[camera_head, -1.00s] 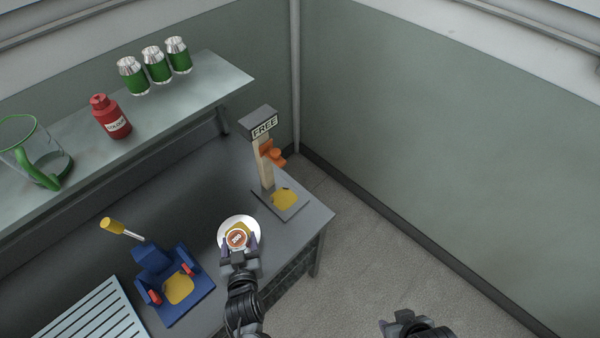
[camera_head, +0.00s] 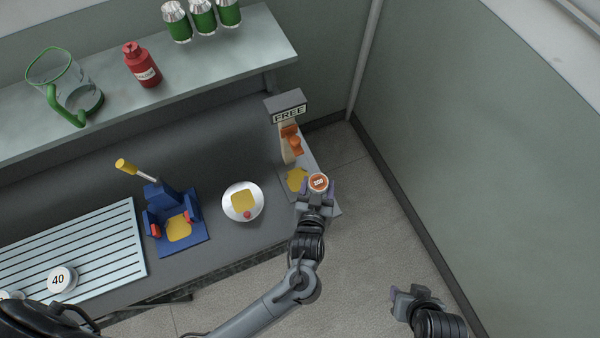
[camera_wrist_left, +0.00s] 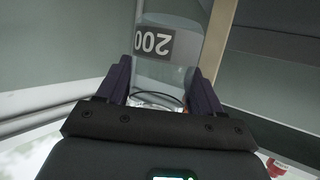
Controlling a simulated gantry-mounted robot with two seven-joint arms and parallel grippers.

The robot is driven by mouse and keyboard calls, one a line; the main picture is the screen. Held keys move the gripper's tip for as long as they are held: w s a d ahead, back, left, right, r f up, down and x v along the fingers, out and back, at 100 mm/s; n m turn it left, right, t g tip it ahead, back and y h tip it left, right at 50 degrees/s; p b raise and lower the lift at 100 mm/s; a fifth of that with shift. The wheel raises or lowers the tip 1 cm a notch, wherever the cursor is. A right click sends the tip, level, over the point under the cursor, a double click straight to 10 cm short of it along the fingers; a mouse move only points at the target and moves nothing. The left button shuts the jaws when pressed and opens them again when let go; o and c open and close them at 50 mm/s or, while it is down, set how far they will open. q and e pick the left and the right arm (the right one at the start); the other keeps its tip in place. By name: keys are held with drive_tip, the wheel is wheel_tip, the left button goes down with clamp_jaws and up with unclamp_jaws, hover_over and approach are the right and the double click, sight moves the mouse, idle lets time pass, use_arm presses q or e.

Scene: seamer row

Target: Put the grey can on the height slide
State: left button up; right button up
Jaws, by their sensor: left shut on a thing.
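The height slide (camera_head: 290,150) is an upright post with a "FREE" sign on top, an orange slider and a grey base with a yellow patch. The grey can (camera_head: 319,181) shows its orange round top in the head view. In the left wrist view the can (camera_wrist_left: 165,72) has a grey body and a dark "200" label, upside down. My left gripper (camera_head: 318,190) is shut on the can, by the right side of the slide's base. I cannot tell whether the can touches the base. My right gripper (camera_head: 416,293) is away to the right; its jaws are unclear.
A white round dish (camera_head: 231,207) with a yellow patch and a red knob stands left of the slide. A blue fixture (camera_head: 199,237) with a yellow-handled lever is further left, beside a slatted rack (camera_head: 110,238). A shelf (camera_head: 200,72) behind holds cans, a red bottle and a jug.

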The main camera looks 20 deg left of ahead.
use_arm(q)
drive_tip(key=w+a+f+b, duration=0.2)
drive_tip(key=b, duration=0.1)
drive_tip(key=w+a+f+b, duration=0.2)
drive_tip(key=a+b, duration=0.1)
drive_tip(key=w+a+f+b, duration=0.2)
drive_tip(key=a+b, duration=0.1)
drive_tip(key=b, duration=0.1)
drive_tip(key=shift+w+a+f, duration=0.2)
drive_tip(key=shift+w+a, duration=0.05)
drive_tip(key=shift+w, duration=0.1)
wheel_tip(320, 180, down, 4)
drive_tip(key=b, duration=0.5)
drive_tip(key=shift+f, duration=0.15)
drive_tip(key=o, duration=1)
